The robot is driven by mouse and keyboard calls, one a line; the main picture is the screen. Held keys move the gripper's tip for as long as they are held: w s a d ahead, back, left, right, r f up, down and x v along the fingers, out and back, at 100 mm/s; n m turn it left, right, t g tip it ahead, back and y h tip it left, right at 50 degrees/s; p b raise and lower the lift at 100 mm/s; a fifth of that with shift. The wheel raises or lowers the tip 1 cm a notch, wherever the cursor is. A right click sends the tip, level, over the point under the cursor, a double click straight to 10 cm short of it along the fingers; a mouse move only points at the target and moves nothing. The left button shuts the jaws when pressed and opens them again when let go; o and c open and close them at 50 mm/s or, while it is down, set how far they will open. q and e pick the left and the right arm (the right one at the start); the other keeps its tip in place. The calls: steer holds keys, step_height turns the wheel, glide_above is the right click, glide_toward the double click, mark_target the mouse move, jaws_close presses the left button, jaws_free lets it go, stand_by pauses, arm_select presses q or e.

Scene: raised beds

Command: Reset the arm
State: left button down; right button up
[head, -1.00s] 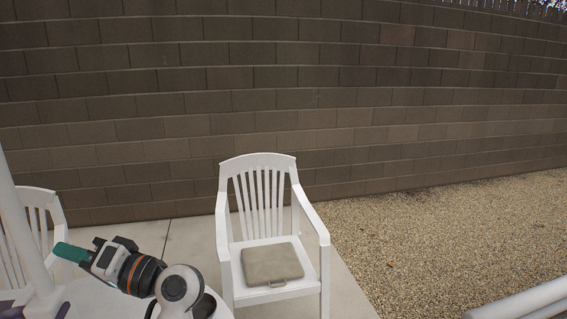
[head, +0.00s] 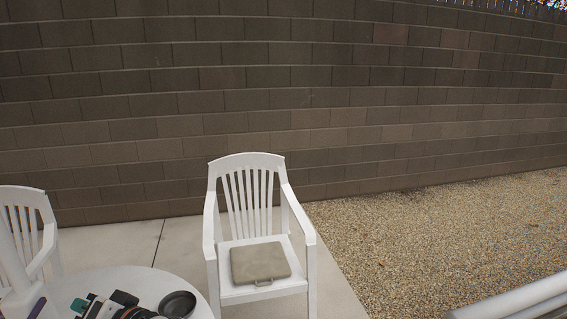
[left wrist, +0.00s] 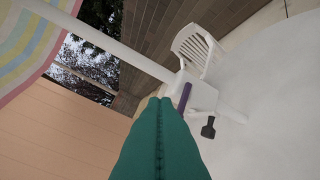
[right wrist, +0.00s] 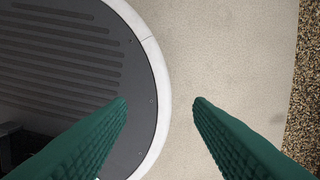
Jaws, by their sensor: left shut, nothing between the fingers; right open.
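My left gripper (head: 79,304) is low at the bottom left of the head view, over the white round table (head: 125,279). Its green fingers show in the left wrist view (left wrist: 160,101), pressed together with nothing between them. My right gripper (right wrist: 160,101) shows only in the right wrist view. Its green fingers are wide apart and empty, above pale paving. Most of the left arm is below the head view's edge.
A white chair (head: 246,182) with a beige cushion (head: 259,263) stands right of the table, another chair (head: 24,213) at left. A purple item (left wrist: 186,97) and a dark item (left wrist: 208,130) are on the table. A block wall (head: 330,90) closes the back; gravel (head: 450,235) is right.

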arm_select(q)
steer(key=s+d+f+m+t+h, duration=0.1)
steer(key=s+d+f+h, duration=0.2)
steer(key=f, duration=0.5)
steer(key=s+d+f+m+h, duration=0.15)
steer(key=s+f+h, duration=0.25)
steer(key=f, duration=0.4)
steer(key=s+d+f+m+g+h, duration=0.1)
steer(key=s+d+f+h, duration=0.35)
steer(key=s, duration=0.25)
steer(key=s+d+f+m+g+h, duration=0.1)
steer(key=s+d+f+g+h, duration=0.15)
steer(key=s+d+h, duration=0.45)
step_height(320, 180, down, 28)
steer(key=s+a+y+b, duration=0.1)
steer(key=y+b, duration=0.1)
steer(key=y, duration=0.1)
steer(key=s+a+f+g+b, duration=0.2)
steer(key=s+a+f, duration=0.1)
steer(key=s+f, duration=1.4)
step_height(320, 180, down, 2)
steer(key=shift+s+a+f, duration=0.15)
steer(key=shift+f, duration=0.05)
arm_select(e)
steer(key=f, duration=0.2)
steer(key=d+f, duration=0.1)
steer(key=f, duration=0.1)
steer(key=shift+f, duration=0.15)
